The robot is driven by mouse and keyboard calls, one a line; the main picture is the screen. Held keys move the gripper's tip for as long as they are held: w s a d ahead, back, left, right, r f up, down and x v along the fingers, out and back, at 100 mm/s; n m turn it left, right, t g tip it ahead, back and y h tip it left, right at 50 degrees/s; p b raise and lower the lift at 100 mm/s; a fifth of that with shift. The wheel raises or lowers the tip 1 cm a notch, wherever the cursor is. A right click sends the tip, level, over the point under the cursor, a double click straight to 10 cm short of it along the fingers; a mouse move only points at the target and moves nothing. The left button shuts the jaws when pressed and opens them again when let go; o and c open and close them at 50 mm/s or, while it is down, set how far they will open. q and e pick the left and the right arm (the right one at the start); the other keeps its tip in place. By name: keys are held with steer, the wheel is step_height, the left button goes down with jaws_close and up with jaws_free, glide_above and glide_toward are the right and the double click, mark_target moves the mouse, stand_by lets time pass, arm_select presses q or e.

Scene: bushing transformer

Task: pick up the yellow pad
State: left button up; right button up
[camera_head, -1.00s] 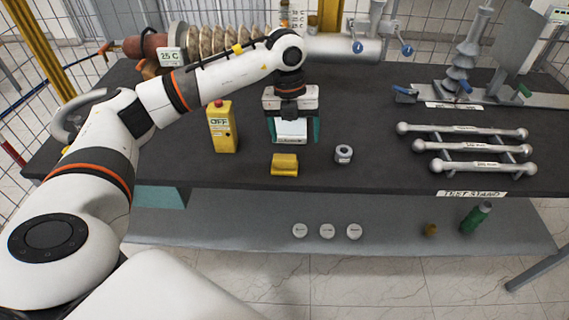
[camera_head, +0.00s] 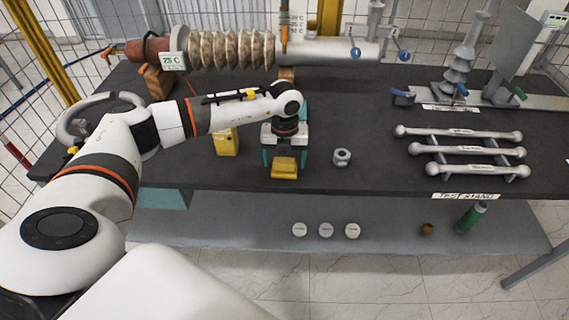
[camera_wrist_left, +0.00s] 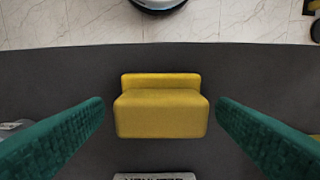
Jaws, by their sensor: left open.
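The yellow pad (camera_head: 284,168) lies on the dark table near its front edge. It is a small block with a step along one side. My left gripper (camera_head: 285,157) is open just above and behind it, pointing down. In the left wrist view the pad (camera_wrist_left: 161,107) sits between the two green fingers (camera_wrist_left: 160,125), with a gap on each side. Neither finger touches it. My right gripper is in neither view.
A yellow box (camera_head: 227,143) stands left of my gripper, partly hidden by my arm. A metal nut (camera_head: 342,157) sits to the right. A rack of metal rods (camera_head: 466,151) lies farther right. The table's front edge (camera_head: 330,190) is close to the pad.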

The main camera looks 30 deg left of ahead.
arm_select(q)
steer(key=shift+f, duration=0.5)
steer(key=shift+c, duration=0.2)
